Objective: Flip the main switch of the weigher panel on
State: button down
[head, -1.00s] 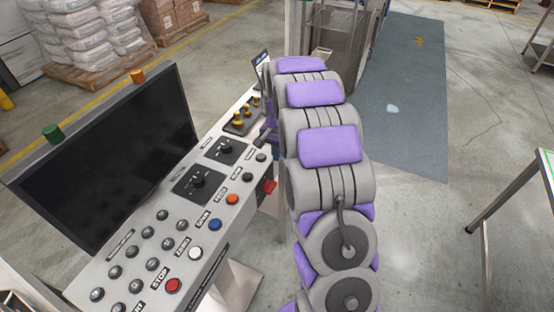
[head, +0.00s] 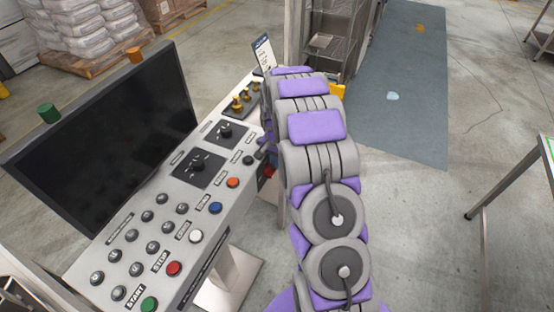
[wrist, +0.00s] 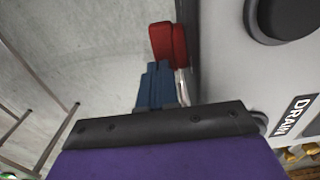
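The weigher panel (head: 206,212) is a light grey sloped console with a dark screen, buttons and knobs. A red switch handle (head: 269,171) sticks out from its right side, partly hidden by my arm. In the wrist view the red handle (wrist: 168,42) stands beside the panel's grey edge. My gripper (wrist: 156,82) shows there as blue fingers close together, seemingly with nothing between them. Their tips lie just below the red handle in the picture; I cannot tell whether they touch it. In the head view my gripper is mostly hidden behind my arm.
Yellow-topped toggles (head: 241,100) and an upright card (head: 263,55) are at the panel's far end. A metal-legged table (head: 510,180) stands right; floor between is clear.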

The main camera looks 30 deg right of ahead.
jog(key=shift+a, duration=0.3)
jog(key=shift+w+r, duration=0.1)
